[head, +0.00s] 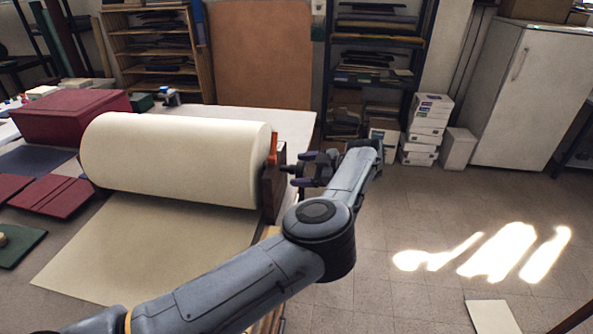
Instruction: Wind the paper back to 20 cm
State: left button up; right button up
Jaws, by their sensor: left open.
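A large cream paper roll (180,160) lies horizontally at the end of the table. A wide sheet of paper (150,245) comes off it and extends toward me, below and in front of the roll. A dark brown end support (272,188) with an orange-red piece (273,148) stands at the roll's right end. My left gripper (290,176) is open just right of that support, its fingers pointing left at it; I cannot tell whether they touch. My left forearm crosses in front of the support's lower part and the sheet's right edge. No length marking is readable. My right gripper is out of view.
A dark red box (70,115), red covers (50,195) and a green cover (18,245) lie to the left. Shelves (375,45), white stacked boxes (427,130) and a white fridge (530,95) stand behind. The tiled floor at right is mostly free.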

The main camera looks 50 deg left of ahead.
pick_arm(q)
jog(key=shift+x, duration=1.2)
jog(key=shift+d, duration=0.1)
jog(key=c, duration=1.4)
